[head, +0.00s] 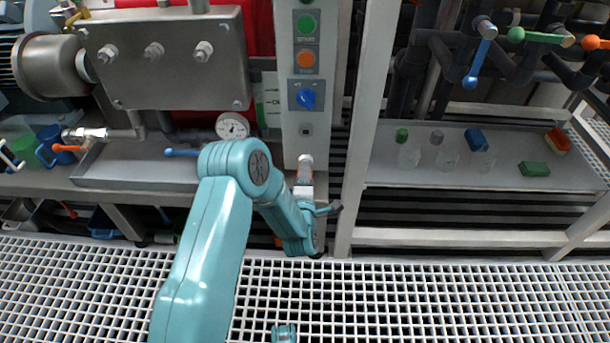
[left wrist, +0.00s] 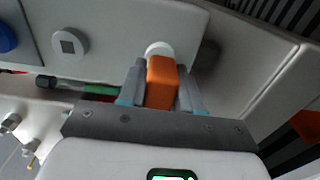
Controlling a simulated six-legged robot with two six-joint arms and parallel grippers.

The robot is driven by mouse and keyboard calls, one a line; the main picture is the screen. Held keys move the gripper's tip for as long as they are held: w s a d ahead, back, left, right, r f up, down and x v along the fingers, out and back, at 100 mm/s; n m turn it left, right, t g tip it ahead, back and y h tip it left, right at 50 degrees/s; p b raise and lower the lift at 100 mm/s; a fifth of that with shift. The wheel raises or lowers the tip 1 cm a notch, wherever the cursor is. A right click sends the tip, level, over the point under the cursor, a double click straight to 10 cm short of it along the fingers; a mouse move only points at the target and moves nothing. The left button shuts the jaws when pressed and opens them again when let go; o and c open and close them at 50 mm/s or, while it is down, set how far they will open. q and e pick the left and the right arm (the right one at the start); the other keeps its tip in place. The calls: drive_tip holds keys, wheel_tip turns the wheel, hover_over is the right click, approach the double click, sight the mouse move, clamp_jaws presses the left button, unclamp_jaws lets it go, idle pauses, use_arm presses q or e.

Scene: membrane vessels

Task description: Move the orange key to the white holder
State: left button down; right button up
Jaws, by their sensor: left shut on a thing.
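My left gripper (head: 304,188) is in front of the lower part of the pale control column. In the left wrist view my left gripper (left wrist: 160,88) is shut on the orange key (left wrist: 162,76), a block between its two grey fingers. The orange key (head: 305,176) shows only as a small patch in the head view. A white round piece (left wrist: 159,48), seemingly the white holder, is right at the far end of the key. I cannot tell whether they touch. It looks like the pale piece (head: 306,160) in the head view. My right gripper is not in view.
The control column (head: 306,145) carries green, orange and blue knobs and a square socket (head: 306,130). A pale upright post (head: 357,130) stands close on the right, before a shelf (head: 400,180) with bottles and blocks.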

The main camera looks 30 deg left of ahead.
use_arm(q)
drive_tip(key=shift+b, duration=0.6)
idle(0.8)
drive_tip(key=shift+w+a, duration=0.25)
drive_tip(key=shift+w, duration=0.2)
idle(0.5)
drive_tip(key=c, duration=0.7)
unclamp_jaws()
drive_tip(key=p+v, duration=0.2)
drive_tip(key=v, duration=1)
